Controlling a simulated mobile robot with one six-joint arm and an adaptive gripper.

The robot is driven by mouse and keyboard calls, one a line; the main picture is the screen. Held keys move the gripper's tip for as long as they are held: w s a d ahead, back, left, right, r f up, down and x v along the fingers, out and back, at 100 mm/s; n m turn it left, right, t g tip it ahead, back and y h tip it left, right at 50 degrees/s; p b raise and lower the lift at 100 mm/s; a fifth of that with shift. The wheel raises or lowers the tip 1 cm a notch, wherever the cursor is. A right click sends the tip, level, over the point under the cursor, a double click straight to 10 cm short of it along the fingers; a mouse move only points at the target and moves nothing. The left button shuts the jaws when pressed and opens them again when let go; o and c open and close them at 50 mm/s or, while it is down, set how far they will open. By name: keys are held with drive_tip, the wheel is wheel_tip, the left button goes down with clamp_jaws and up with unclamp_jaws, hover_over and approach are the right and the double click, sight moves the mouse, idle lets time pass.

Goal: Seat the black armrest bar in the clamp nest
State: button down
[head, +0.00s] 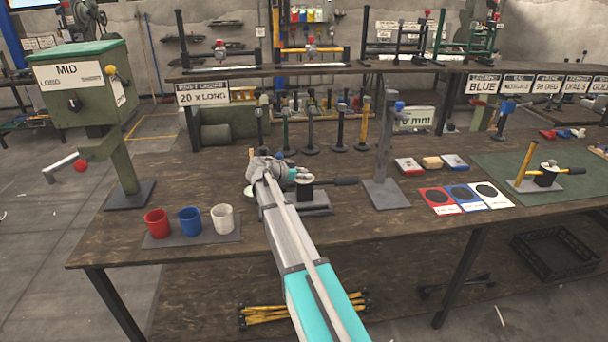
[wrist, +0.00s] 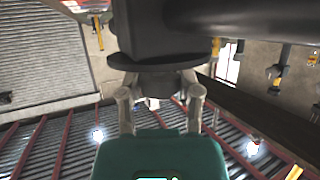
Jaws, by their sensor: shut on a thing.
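My gripper (head: 296,176) is at the far end of my arm, over the middle of the bench. In the wrist view its two fingers (wrist: 160,105) are shut on a dark piece under a round flange. The black armrest bar (head: 344,181) lies level in the head view and points right from the gripper; a thick dark cylinder, likely the same bar, crosses the wrist view (wrist: 245,20). The clamp nest (head: 316,209) is a low grey base just below, partly hidden by my arm. I cannot tell whether the bar touches it.
Red, blue and white cups (head: 190,221) stand left of my arm. A grey post (head: 384,150) rises close to the right of the bar. Upright bars (head: 311,125) stand behind. Coloured cards (head: 463,197) and a green mat (head: 500,172) lie to the right.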

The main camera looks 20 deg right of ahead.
drive_tip(key=shift+f+b, duration=1.05)
drive_tip(key=shift+b, duration=0.1)
drive_tip(key=shift+c, duration=1)
unclamp_jaws()
drive_tip(key=shift+r, duration=0.1)
drive_tip(key=shift+r+p, duration=1.5)
drive_tip(key=shift+p, duration=0.15)
drive_tip(key=s+a+r+p, duration=0.1)
drive_tip(key=s+a, duration=0.1)
drive_tip(key=s, duration=0.6)
drive_tip(key=shift+s+a+r+p, duration=0.2)
drive_tip(key=shift+s+r+p, duration=0.1)
drive_tip(key=shift+r, duration=0.05)
